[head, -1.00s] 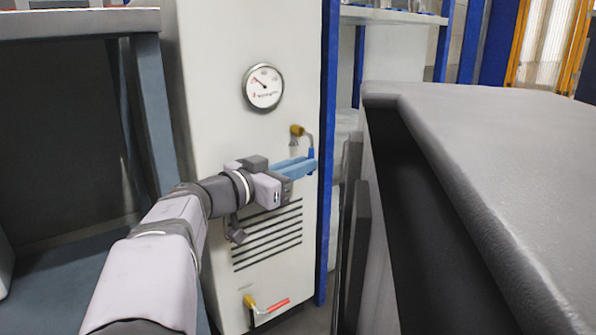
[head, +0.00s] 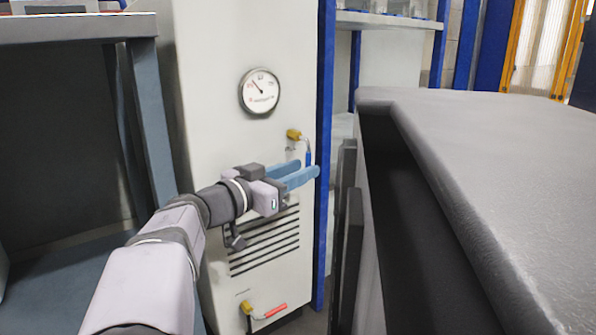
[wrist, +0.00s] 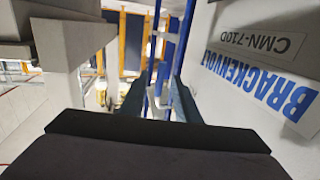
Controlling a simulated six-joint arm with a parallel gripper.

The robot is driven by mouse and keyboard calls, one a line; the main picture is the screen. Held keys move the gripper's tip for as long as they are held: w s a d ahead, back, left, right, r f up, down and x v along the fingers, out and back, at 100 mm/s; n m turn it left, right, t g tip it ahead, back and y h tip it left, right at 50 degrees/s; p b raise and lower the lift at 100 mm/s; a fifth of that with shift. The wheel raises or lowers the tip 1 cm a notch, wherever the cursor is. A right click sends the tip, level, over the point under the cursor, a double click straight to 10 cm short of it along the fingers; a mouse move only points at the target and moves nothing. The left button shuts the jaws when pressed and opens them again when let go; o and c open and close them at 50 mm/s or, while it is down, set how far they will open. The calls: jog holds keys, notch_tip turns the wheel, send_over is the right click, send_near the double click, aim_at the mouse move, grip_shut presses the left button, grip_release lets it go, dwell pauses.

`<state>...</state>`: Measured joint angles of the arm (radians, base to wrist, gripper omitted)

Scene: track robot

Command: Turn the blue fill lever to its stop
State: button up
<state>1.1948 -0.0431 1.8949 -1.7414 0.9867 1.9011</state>
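The blue fill lever (head: 308,158) hangs downward from a brass valve (head: 293,134) on the right side of the white cabinet's front. My gripper (head: 303,174) is at the lever's height, its two light-blue fingers pointing right and spread apart. The lever's blue grip shows just beyond the fingers, and its lower end is hidden by them. I cannot tell whether they touch it. In the wrist view, my gripper (wrist: 157,100) has a clear gap between its dark fingers, with blue and grey upright shapes beyond; I cannot tell which is the lever.
A round gauge (head: 259,92) is above the valve. A second valve with a red lever (head: 270,311) sits low on the cabinet. A blue post (head: 326,120) edges the cabinet at right. A grey-topped unit (head: 470,150) stands close on the right.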

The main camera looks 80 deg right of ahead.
jog(key=p+v, duration=0.2)
jog(key=v, duration=0.5)
jog(key=shift+a, duration=0.15)
jog(key=shift+w, duration=0.1)
dwell(0.3)
